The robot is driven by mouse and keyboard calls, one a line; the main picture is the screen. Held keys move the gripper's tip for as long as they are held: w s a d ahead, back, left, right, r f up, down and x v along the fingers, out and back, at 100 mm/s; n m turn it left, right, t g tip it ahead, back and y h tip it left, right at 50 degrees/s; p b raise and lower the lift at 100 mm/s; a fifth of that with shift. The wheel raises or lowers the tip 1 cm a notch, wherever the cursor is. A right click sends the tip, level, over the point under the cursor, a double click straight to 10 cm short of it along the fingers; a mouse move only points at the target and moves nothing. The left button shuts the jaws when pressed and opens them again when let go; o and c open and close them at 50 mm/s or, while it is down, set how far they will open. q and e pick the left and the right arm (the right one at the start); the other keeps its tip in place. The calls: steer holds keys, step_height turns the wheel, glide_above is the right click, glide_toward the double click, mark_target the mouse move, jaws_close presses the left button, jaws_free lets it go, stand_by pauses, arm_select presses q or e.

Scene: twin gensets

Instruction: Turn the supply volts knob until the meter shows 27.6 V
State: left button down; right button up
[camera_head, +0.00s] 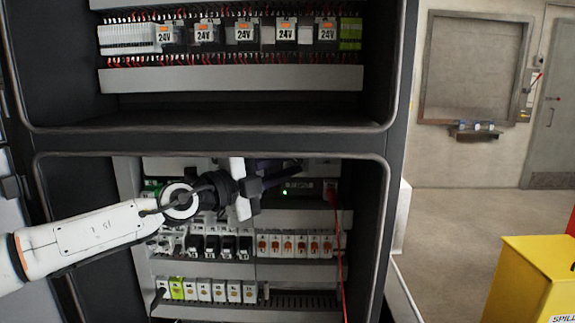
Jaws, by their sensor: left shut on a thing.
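The supply (318,190) is a dark unit on the upper rail of the lower cabinet bay, with a lit green lamp (285,192) on its front. My left gripper (288,172) reaches in from the left, with its dark fingers against the supply's upper front. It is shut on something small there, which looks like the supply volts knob. The fingers hide the knob, so its setting cannot be seen. No meter reading is legible in this view. My right gripper is not in view.
Breakers (220,245) and orange-marked terminals (295,245) sit below my left arm. A red lead (338,235) hangs down at the right. The bay's frame (375,240) closes it in. A yellow bin (530,280) stands outside at right, with open floor between.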

arm_select(q)
steer(key=c, duration=1.6)
jaws_free()
steer(key=shift+s+d, duration=0.1)
steer(key=shift+d, duration=0.05)
steer(key=shift+c, duration=0.2)
steer(key=shift+a, duration=0.2)
steer(key=shift+s+a, duration=0.2)
steer(key=shift+a, duration=0.05)
steer(key=v, duration=0.9)
steer(key=shift+s+b, duration=0.2)
steer(key=shift+b, duration=0.15)
